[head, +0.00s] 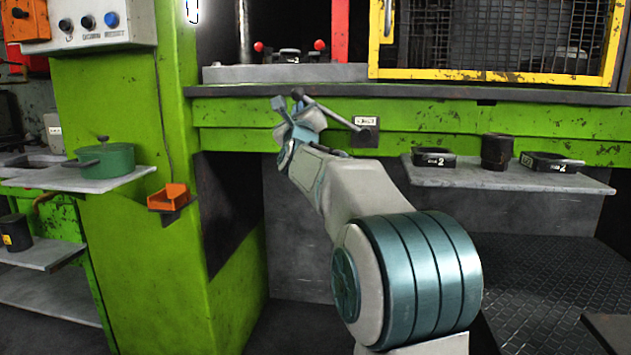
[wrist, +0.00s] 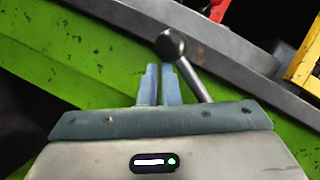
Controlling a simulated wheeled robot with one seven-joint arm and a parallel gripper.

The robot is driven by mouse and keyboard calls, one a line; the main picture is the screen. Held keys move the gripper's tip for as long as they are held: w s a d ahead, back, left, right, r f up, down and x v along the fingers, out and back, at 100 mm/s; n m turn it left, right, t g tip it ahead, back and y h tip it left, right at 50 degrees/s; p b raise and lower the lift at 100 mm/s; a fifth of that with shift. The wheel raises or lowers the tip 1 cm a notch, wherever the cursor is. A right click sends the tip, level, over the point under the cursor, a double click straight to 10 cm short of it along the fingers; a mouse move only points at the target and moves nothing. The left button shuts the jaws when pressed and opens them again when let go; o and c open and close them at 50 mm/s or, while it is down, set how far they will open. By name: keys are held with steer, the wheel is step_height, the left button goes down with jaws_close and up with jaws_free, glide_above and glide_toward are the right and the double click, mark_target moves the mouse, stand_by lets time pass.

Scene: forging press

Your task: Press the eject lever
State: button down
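The eject lever (head: 330,114) is a grey rod with a dark ball knob. It runs from a dark pivot block on the green press front, below a small label, up and left to the knob.
The dark table edge (head: 440,94) runs above the lever, with a yellow mesh guard (head: 490,75) on it. A shelf (head: 500,178) on the right holds dark trays and a cup. An orange bin (head: 170,198) and a green pot (head: 105,160) are at left.

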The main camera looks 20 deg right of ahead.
steer(key=shift+a+r, duration=0.35)
steer(key=shift+r, duration=0.05)
step_height(320, 180, down, 5)
steer(key=d+b, duration=0.1)
steer(key=b, duration=0.5)
steer(key=w+a+p+v, duration=0.1)
steer(key=a+v, duration=0.1)
steer(key=v, duration=0.7)
steer(key=shift+f, duration=0.35)
steer(key=shift+s+d, duration=0.1)
steer(key=shift+p, duration=0.35)
